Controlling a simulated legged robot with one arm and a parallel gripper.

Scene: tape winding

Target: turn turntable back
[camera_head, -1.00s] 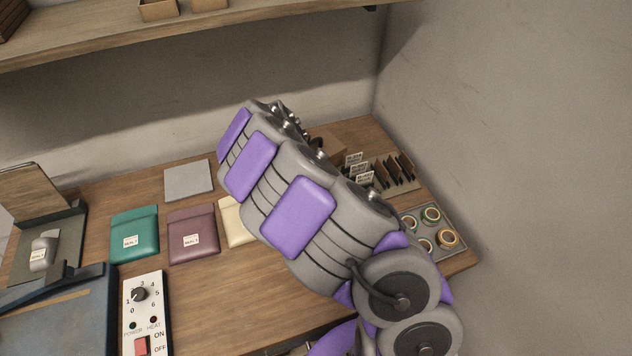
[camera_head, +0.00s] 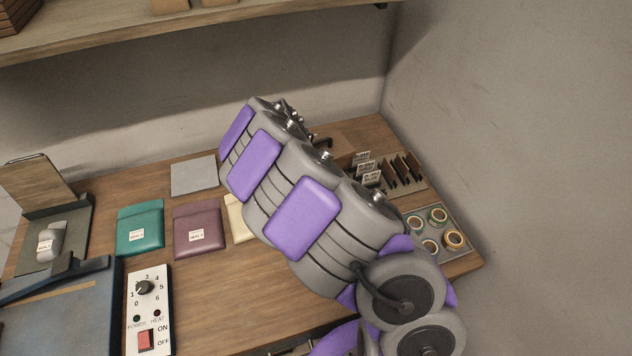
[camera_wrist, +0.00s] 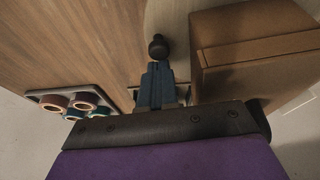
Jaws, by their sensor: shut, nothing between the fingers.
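The turntable (camera_wrist: 172,18) shows in the wrist view as a pale surface with a curved left edge. A black round knob (camera_wrist: 158,47) stands up near that edge. A brown cardboard box (camera_wrist: 255,55) is to the right of the knob and seems to rest on the turntable. My gripper (camera_wrist: 155,68) is shut and empty, its tips just below the knob in the picture; I cannot tell whether they touch it.
A tray of tape rolls (camera_head: 463,226) sits at the bench's right edge, near a rack of dark cards (camera_head: 405,170). Teal (camera_head: 140,230) and purple (camera_head: 197,230) pouches and a control panel (camera_head: 148,305) lie left. A wall closes the right side.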

